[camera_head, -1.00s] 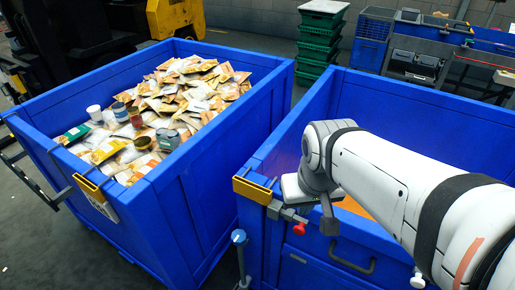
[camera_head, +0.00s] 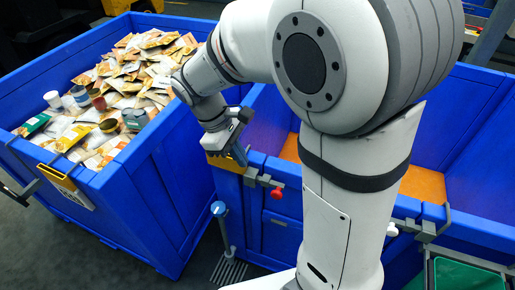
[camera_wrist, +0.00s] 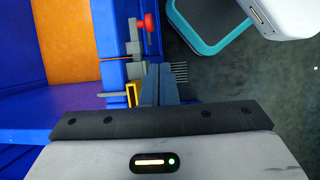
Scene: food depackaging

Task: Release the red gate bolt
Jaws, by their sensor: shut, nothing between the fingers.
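The red gate bolt (camera_head: 276,194) shows as a red knob below a grey metal bracket (camera_head: 262,181) on the front of the right blue bin. It also shows in the wrist view (camera_wrist: 148,22), where the red knob stands beyond the fingertips. My gripper (camera_head: 240,158) is over the bin's front left corner, left of and above the bolt. In the wrist view its blue-grey fingers (camera_wrist: 158,72) are together and hold nothing. They look apart from the red knob; whether they touch the bracket I cannot tell.
The left blue bin (camera_head: 165,170) holds many food packets and several cans. The right blue bin (camera_head: 478,115) has an orange floor (camera_head: 425,182). A green container (camera_head: 465,276) is at the lower right.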

